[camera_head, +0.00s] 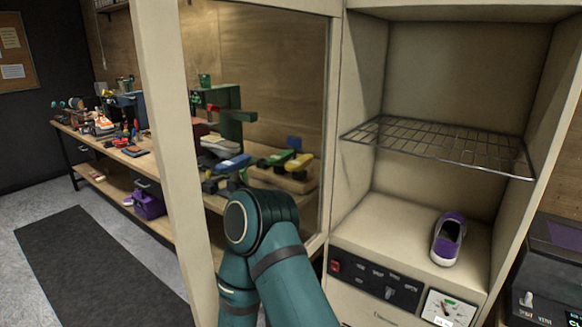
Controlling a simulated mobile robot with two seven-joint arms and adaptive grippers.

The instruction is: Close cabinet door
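The cabinet (395,213) stands on the right with its front uncovered, so its inside is visible. Its door (172,150) has a cream frame and a clear pane, and it stands wide open to the left, towards me. A purple and white sneaker (448,240) sits on the cabinet floor, below an empty wire rack. One of my teal arms rises from the bottom centre, and its bent joint hides the lower part of the door. I cannot tell whether it touches the door. Neither gripper is in view.
The wire rack (440,143) spans the cabinet above the sneaker. A control panel (375,280) with a red switch is below the opening. A dark machine (550,262) stands at the right. A cluttered workbench (110,152) runs behind the door; a dark mat (85,265) lies on the floor.

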